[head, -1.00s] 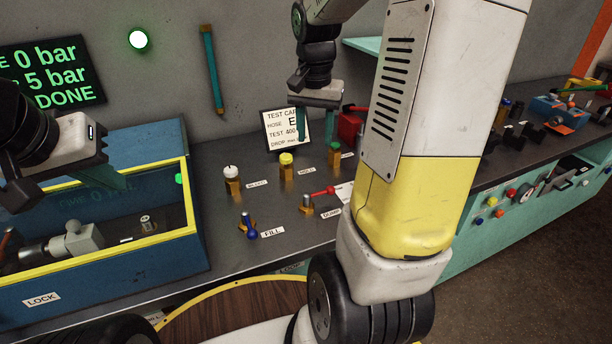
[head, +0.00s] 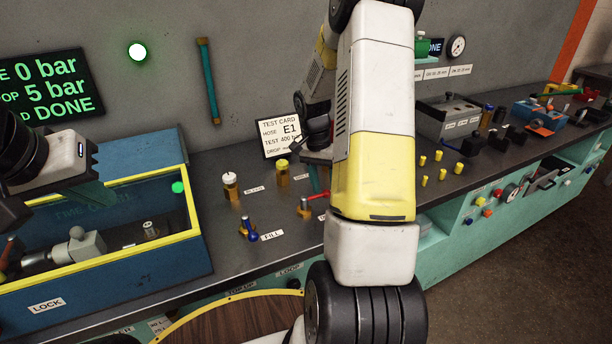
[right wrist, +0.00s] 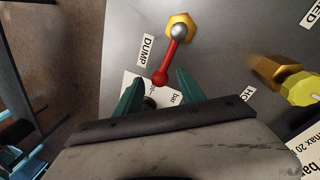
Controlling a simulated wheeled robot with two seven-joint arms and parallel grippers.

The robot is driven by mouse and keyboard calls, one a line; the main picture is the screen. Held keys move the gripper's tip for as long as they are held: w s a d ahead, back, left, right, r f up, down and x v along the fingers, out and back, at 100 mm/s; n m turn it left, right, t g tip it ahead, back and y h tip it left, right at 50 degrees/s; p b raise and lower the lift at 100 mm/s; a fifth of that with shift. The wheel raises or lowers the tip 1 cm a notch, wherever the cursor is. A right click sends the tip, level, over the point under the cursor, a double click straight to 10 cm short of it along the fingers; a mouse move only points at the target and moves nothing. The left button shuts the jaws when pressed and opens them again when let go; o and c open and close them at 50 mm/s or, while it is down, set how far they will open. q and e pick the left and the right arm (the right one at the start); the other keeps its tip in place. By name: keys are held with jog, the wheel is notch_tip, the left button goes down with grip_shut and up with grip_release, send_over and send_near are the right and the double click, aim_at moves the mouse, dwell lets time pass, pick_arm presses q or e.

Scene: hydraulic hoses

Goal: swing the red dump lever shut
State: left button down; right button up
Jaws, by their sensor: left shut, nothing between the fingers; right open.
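The red dump lever (head: 317,196) sits on its brass fitting on the bench, partly hidden by my right arm in the head view. In the right wrist view the red lever (right wrist: 170,60) runs from a silver pivot on a brass hex to a red knob, beside the DUMP label (right wrist: 147,50). My right gripper (right wrist: 158,78) is open, with the red knob showing between its teal fingertips; I cannot tell their height above it. In the head view, that gripper (head: 315,181) is mostly behind my arm. My left gripper (head: 98,196) is shut and empty over the blue box.
A blue FILL lever (head: 248,230) stands left of the dump lever. White-capped (head: 230,186) and yellow-capped (head: 282,172) brass valves stand behind. The test card (head: 280,136) leans at the wall. The blue box (head: 130,262) with yellow rim is at the left.

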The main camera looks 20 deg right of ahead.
jog(key=shift+f, duration=0.35)
grip_shut()
jog(key=shift+s, duration=0.15)
dwell(1.1)
